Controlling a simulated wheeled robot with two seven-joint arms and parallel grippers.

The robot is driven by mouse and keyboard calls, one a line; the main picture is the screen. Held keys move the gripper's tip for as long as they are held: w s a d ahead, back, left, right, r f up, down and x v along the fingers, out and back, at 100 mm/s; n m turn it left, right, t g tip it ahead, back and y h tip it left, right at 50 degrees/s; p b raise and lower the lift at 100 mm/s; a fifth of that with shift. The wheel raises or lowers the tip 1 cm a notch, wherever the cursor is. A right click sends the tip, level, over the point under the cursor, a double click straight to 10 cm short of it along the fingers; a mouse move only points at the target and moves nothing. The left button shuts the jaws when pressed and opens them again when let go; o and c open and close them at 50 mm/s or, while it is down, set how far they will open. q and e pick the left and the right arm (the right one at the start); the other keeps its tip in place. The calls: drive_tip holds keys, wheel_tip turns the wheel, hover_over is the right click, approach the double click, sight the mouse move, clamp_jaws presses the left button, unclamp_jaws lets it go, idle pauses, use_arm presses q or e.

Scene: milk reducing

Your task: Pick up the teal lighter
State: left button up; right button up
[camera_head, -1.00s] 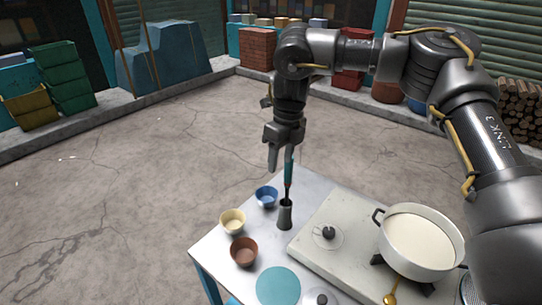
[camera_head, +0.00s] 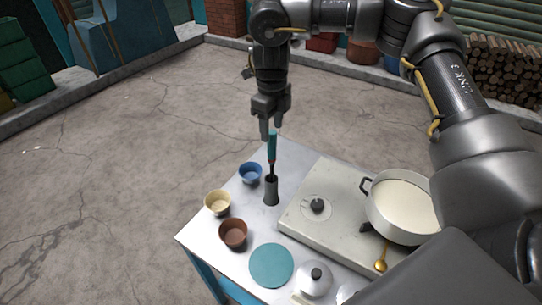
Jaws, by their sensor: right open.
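The teal lighter (camera_head: 272,147) stands upright in a dark grey holder (camera_head: 271,192) on the metal table (camera_head: 203,244). Its dark lower end goes into the holder's mouth, so its tip is hidden. My right gripper (camera_head: 271,130) points down right at the top of the lighter, with its fingers apart. One finger shows on each side of the lighter's upper end. I cannot tell whether the fingers touch it. My left gripper is not in view.
A stove (camera_head: 300,219) with a white pot (camera_head: 399,240) of milk stands right of the holder. A blue bowl (camera_head: 250,174), a cream bowl (camera_head: 217,203) and a brown bowl (camera_head: 233,233) stand on the left. A teal disc (camera_head: 271,266) and a golden spoon (camera_head: 381,266) lie in front.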

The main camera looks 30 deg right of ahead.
sight(272, 141)
drive_tip(key=shift+s+a, duration=0.1)
drive_tip(key=shift+f, duration=0.15)
wheel_tip(272, 141, down, 5)
drive_tip(key=shift+r+p, duration=0.1)
drive_tip(key=shift+p, duration=1.1)
drive_tip(key=c, duration=1.1)
